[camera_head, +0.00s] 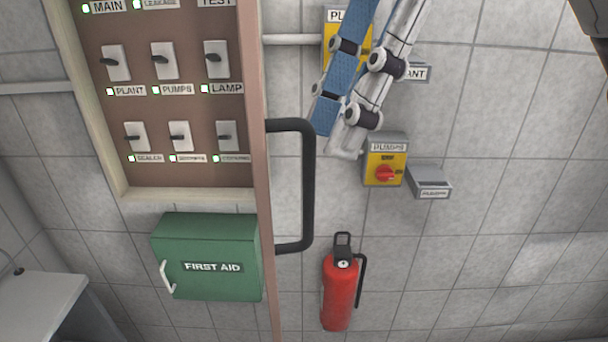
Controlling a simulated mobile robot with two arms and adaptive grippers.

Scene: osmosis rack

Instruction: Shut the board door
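The board (165,110) is on the wall at the left, its switches and labels uncovered. The board door (256,150) stands open, seen nearly edge-on as a long brownish strip along the board's right side. Its black bar handle (308,185) sticks out to the right. A dark part of my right gripper (592,18) shows in the top right corner, well apart from the handle; its fingers cannot be made out. My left gripper is not in view.
A green first aid box (207,257) is below the board. A pale surface (35,305) is at lower left. The right-hand wall is bare.

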